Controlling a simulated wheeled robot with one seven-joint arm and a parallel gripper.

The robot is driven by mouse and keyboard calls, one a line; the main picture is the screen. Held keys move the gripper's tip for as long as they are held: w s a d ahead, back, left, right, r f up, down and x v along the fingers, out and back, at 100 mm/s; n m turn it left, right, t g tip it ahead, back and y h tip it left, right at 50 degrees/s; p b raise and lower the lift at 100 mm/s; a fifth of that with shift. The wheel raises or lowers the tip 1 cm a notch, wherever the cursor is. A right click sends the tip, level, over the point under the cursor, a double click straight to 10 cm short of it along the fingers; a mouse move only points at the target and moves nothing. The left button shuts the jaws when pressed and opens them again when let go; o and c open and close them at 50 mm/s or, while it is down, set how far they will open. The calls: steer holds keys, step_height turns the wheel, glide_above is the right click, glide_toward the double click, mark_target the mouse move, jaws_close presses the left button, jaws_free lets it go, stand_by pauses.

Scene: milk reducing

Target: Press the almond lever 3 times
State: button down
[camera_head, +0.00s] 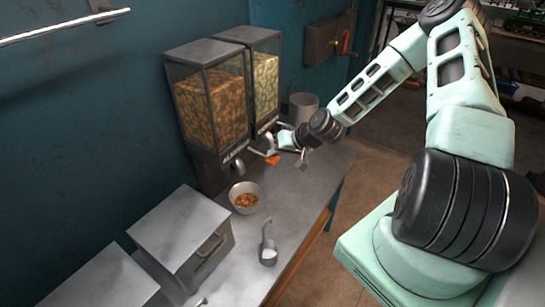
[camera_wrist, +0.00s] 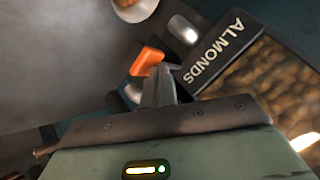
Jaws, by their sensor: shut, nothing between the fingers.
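The dispenser has two clear bins; the left one holds almonds (camera_head: 210,105) over a dark panel marked ALMONDS (camera_head: 236,151). This label also shows in the wrist view (camera_wrist: 213,54). An orange lever (camera_wrist: 147,61) shows beside the ALMONDS label, and in the head view an orange lever part (camera_head: 272,159) shows by my gripper. My gripper (camera_head: 262,152) is shut and empty in front of the dispenser. In the wrist view its fingertips (camera_wrist: 159,77) are close to the orange lever; whether they touch it I cannot tell.
A white bowl (camera_head: 257,204) with some almonds stands on the metal counter (camera_head: 300,208) below the dispenser. A small cup with a long handle (camera_head: 268,254) is nearer. Metal lidded boxes (camera_head: 180,226) stand front left. A grey canister (camera_head: 303,106) stands behind my gripper.

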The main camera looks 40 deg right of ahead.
steer(key=shift+f+b, duration=0.5)
steer(key=shift+f, duration=0.3)
stand_by(0.4)
steer(key=shift+r, duration=0.15)
steer(key=shift+r+p, duration=1.25)
steer(key=shift+r, duration=0.35)
step_height(320, 180, up, 5)
steer(key=p, duration=0.3)
steer(key=shift+p, duration=0.4)
